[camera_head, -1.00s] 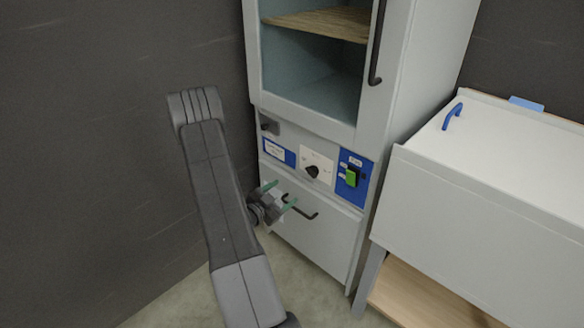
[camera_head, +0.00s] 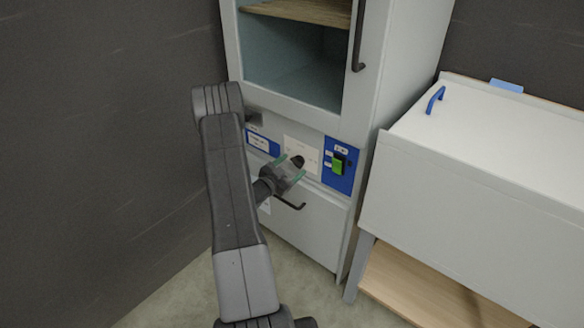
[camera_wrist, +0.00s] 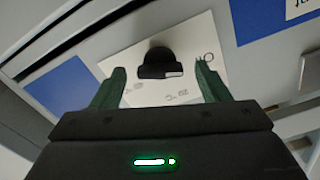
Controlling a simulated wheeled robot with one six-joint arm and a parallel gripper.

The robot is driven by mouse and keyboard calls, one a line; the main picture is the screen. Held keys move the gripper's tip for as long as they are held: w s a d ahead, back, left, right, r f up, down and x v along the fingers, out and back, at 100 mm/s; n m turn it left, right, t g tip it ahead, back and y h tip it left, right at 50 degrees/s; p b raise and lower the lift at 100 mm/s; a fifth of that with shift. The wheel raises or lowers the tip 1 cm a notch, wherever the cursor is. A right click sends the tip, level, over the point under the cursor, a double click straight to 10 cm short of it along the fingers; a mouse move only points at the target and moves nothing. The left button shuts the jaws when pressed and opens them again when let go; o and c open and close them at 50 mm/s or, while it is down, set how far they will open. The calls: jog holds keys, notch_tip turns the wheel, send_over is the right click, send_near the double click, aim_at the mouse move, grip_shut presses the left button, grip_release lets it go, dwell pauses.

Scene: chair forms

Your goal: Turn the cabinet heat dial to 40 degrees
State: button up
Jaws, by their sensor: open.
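The heat dial is a black knob (camera_wrist: 160,64) on a white plate (camera_wrist: 196,47) on the cabinet front. In the wrist view it lies ahead of and between the two green fingertips of my gripper (camera_wrist: 158,88), which are spread apart, with clear space on both sides. A pale mark shows on the knob's edge. In the head view my gripper (camera_head: 291,168) is in front of the dial plate (camera_head: 302,146) and covers part of it; the dark knob (camera_head: 298,160) shows just behind the fingers.
A blue panel with a green switch (camera_head: 338,164) is right of the dial. A blue-and-white label (camera_head: 259,141) is left. A drawer handle (camera_head: 290,203) is below, and a glass-fronted door with a dark handle (camera_head: 357,40) above. A white chest (camera_head: 470,150) stands to the right.

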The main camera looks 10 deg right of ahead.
jog(key=shift+w+d, duration=0.25)
jog(key=shift+d, duration=0.1)
jog(key=shift+c, duration=0.4)
jog(key=c, duration=0.9)
jog(key=shift+f+b, duration=0.1)
jog(key=shift+b, duration=0.3)
